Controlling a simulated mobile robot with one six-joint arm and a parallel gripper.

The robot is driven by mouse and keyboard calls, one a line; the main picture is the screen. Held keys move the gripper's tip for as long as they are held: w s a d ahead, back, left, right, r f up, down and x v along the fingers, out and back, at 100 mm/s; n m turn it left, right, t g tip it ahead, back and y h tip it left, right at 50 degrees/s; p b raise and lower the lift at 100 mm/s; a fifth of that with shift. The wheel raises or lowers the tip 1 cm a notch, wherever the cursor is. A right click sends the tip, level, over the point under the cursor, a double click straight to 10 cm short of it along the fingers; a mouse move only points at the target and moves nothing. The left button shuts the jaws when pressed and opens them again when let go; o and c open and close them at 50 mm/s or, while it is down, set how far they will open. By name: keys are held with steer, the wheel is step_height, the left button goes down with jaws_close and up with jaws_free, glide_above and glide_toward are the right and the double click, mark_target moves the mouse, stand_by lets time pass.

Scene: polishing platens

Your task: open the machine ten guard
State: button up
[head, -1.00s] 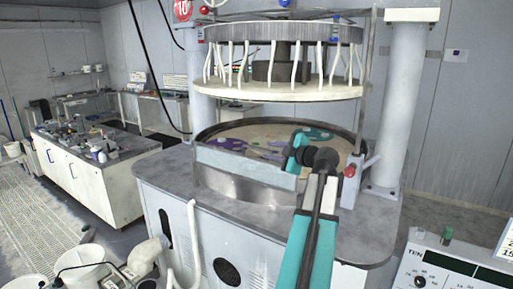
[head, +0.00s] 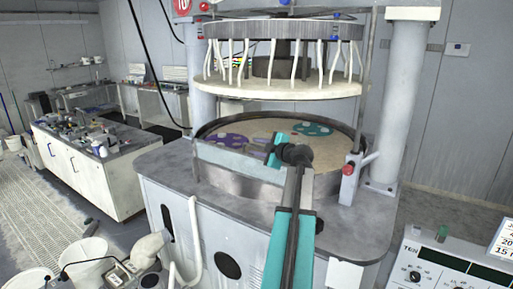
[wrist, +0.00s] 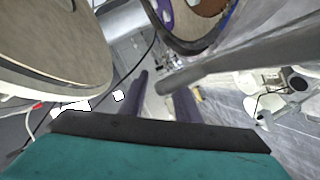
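The machine ten guard (head: 228,157) is a pale flat panel along the front of the round basin in the head view. It stands in front of the basin opening. My gripper (head: 272,152) is at the guard's right end, with its teal body turned to the left. A grey bar (wrist: 215,70), perhaps the guard's edge, ends close beside the right finger. Whether they touch is unclear, and I see nothing held between the fingers.
The platen (head: 265,130) carries purple and teal carriers inside the basin. The upper plate (head: 285,86) hangs above it. The control panel (head: 445,268) is at lower right, and white buckets (head: 85,258) are at lower left.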

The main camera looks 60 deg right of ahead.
jaws_close()
steer(key=shift+a, duration=0.15)
steer(key=shift+f+b, duration=0.1)
steer(key=shift+b, duration=0.6)
